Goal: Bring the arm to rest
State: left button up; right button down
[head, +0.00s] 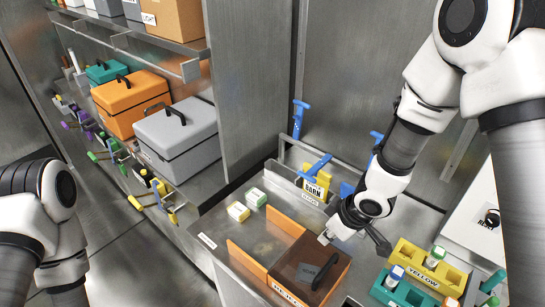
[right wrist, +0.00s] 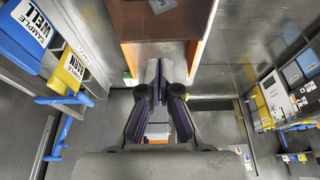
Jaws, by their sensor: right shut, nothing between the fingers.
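My right arm comes in from the upper right of the head view. Its gripper (head: 326,238) hangs over the counter, close above the far edge of a brown box; I cannot tell whether it touches. In the right wrist view the fingers (right wrist: 160,75) are together at their tips with nothing between them. My left arm shows only as white and grey links at the lower left of the head view; its gripper is out of the picture.
The brown box (head: 338,284) has a dark handle. Orange dividers (head: 248,262) stand beside it. Yellow (head: 440,268) and teal (head: 410,294) racks with vials stand right. Blue-handled tools (head: 300,118) stand behind. Grey (head: 178,135), orange (head: 130,100) and teal (head: 104,72) cases fill the left shelf.

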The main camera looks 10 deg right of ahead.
jog(key=s+d+f+m+g+h, duration=0.25)
jog(key=s+f+m, duration=0.55)
jog(key=s+f, duration=1.15)
notch_tip(320, 180, down, 8)
jog(key=b, duration=0.7)
jog(key=shift+s+d+r+g+b, duration=0.25)
jog(key=shift+s+d+g+b, duration=0.05)
jog(key=shift+d+g+b, duration=0.1)
